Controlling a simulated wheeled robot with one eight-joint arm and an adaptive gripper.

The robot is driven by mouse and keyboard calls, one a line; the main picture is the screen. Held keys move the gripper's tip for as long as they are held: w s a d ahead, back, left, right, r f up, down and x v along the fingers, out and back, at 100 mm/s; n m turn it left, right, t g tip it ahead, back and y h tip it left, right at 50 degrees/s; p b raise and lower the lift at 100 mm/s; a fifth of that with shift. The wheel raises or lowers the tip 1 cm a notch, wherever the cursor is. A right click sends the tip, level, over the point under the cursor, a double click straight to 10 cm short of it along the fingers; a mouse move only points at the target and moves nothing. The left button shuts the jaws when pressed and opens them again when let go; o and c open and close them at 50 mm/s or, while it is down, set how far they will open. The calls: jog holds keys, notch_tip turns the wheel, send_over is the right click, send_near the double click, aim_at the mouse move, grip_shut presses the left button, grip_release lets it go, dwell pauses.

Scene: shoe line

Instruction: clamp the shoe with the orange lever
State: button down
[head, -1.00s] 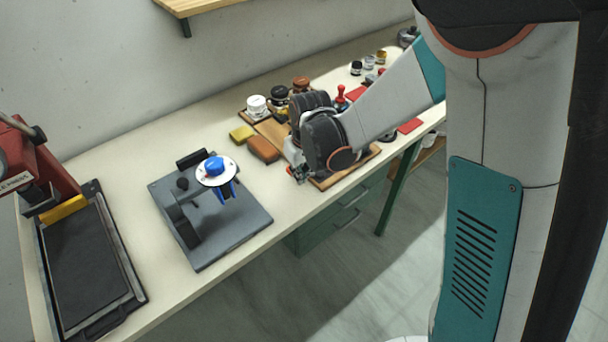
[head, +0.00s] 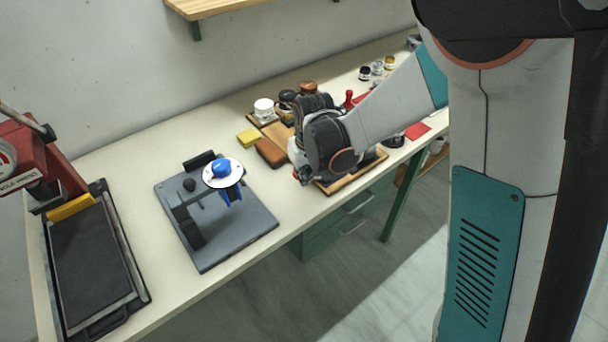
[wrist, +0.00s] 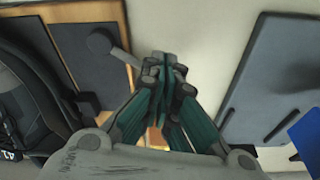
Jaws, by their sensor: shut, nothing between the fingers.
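My gripper (wrist: 165,70) is shut and empty in the wrist view, its fingertips together above the bench. In the head view my wrist hides most of it, over the bench beside the wooden board. A grey fixture plate (head: 240,235) lies on the bench to its left. I cannot make out a shoe or an orange lever in either view. The wrist view shows a grey plate (wrist: 265,85) at right and a blue part (wrist: 308,135).
A red machine (head: 40,150) and a black tray (head: 90,260) with a yellow bar (head: 71,207) stand at far left. A yellow block (head: 248,137), a brown block (head: 270,153) and several jars crowd the back. Clear bench lies between fixture and blocks.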

jog(key=shift+w+a+m, duration=0.15)
jog(key=shift+w+m, duration=0.2)
jog(key=shift+m, duration=0.25)
jog(key=shift+w+a+m+h+b, duration=0.2)
jog(key=shift+w+m+h+b, duration=0.1)
jog(key=shift+w+m, duration=0.55)
jog(key=w+m, duration=0.1)
jog(key=m, duration=0.2)
jog(key=shift+w+m+h, duration=0.25)
jog(key=shift+w+h, duration=0.05)
jog(key=shift+w, duration=0.2)
jog(key=shift+w+d, duration=0.1)
jog(key=shift+w, duration=0.1)
jog(key=shift+w+d, duration=0.1)
jog(key=shift+w, duration=0.15)
